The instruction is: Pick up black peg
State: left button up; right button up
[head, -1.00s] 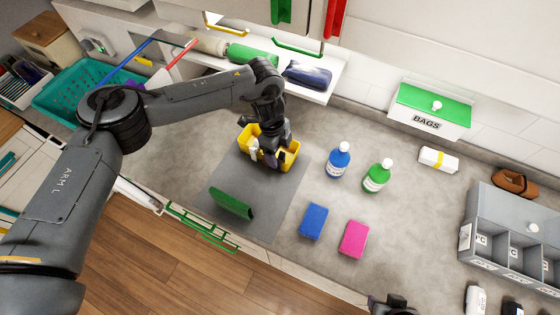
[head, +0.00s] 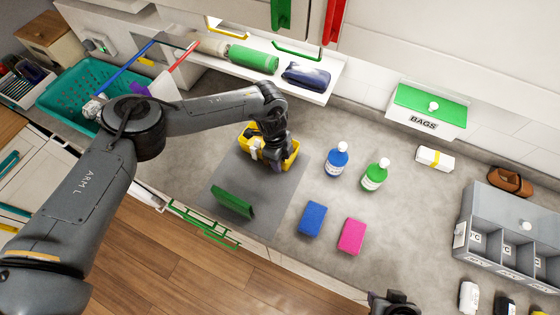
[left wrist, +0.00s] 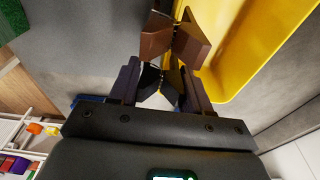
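A yellow basket (head: 293,161) stands on the grey mat, and its inside shows in the left wrist view (left wrist: 245,60). My left gripper (head: 270,158) reaches down at the basket. In the left wrist view the black peg (left wrist: 150,82) lies between the two fingers of my left gripper (left wrist: 160,80), with one dark half close to each finger. I cannot tell whether the fingers press on it. A brown peg (left wrist: 157,38) is just beyond the fingertips, beside the yellow wall. My right gripper (head: 393,303) only partly shows at the bottom edge, and its fingers are unclear.
The grey mat (head: 277,210) bears a green object (head: 233,202). To the right are a blue bottle (head: 337,160), a green bottle (head: 374,176), a blue sponge (head: 313,219) and a pink sponge (head: 352,236). A grey divided box (head: 508,222) stands farther right.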

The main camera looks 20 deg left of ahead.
pick_arm(q)
jog(key=shift+c, duration=1.2)
jog(key=shift+r, duration=0.15)
